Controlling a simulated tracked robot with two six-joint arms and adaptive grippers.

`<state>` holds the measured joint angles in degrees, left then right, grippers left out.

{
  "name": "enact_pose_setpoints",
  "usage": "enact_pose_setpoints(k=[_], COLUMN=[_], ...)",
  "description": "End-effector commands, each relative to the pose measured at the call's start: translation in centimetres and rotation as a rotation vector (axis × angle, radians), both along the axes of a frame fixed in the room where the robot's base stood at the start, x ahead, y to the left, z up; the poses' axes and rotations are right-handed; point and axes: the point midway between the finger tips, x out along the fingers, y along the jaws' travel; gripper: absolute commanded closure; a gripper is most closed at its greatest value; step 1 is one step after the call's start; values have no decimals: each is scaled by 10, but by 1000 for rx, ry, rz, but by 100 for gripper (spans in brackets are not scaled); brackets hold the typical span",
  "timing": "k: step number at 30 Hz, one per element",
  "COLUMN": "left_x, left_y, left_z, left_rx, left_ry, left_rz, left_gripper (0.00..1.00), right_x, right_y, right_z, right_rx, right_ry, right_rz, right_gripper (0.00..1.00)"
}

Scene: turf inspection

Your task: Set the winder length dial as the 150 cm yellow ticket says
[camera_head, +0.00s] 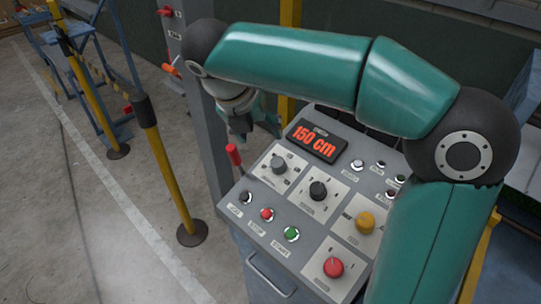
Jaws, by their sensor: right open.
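The winder's control panel (290,203) fills the middle of the head view. Its black display (317,142) reads "150 cm" in red. A grey knob (278,165), a black knob (318,190), a yellow knob (365,222) and a red knob (333,267) sit on white plates. Their labels are too small to read, so I cannot tell which is the length dial. My right gripper (258,129) is open and empty, beyond the panel's far left edge, partly hidden by its own wrist. No yellow ticket shows. My left gripper is not in view.
A red-handled lever (233,155) stands at the panel's left edge. Black, red and green (291,233) buttons line the near left side. A yellow barrier post (168,170) stands on the floor to the left. My right arm covers the panel's right side.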

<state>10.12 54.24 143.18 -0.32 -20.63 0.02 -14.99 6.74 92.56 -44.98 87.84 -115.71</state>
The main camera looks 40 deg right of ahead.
Motion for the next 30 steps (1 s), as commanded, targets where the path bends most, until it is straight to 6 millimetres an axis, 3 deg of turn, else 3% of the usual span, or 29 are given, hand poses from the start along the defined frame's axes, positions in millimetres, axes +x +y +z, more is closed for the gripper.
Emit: enact_pose_setpoints(k=[21, 30], left_x=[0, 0], left_y=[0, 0], left_z=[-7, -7], left_rx=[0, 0], left_ry=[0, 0], left_rz=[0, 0], left_gripper=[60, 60], right_x=[13, 17], right_y=[-57, -66], right_z=[-124, -145], right_rx=[3, 3], right_ry=[4, 1], right_rz=[-5, -3], right_gripper=[36, 36])
